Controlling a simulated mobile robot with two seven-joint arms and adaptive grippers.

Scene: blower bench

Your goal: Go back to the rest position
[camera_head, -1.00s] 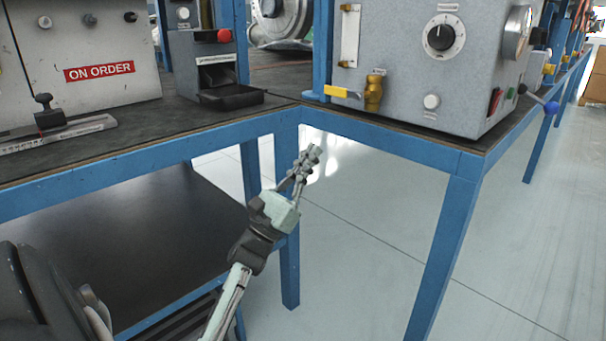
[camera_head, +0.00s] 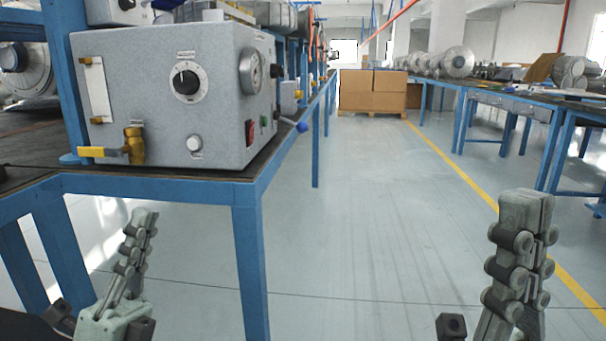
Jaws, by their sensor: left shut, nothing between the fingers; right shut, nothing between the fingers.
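My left gripper (camera_head: 140,228) shows at the lower left, shut and empty, pointing up in front of the blue bench frame. My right gripper (camera_head: 527,205) shows at the lower right, shut and empty, pointing up over the open floor. Neither gripper appears to touch anything. The wrists and arms below them are mostly cut off by the lower picture edge.
A grey control box (camera_head: 170,95) with a dial and a yellow-handled valve (camera_head: 133,146) stands on the blue-framed bench (camera_head: 250,255) at left. Clear floor (camera_head: 370,220) runs down the middle. Cardboard boxes (camera_head: 372,92) stand at the back; another blue table (camera_head: 560,150) is at right.

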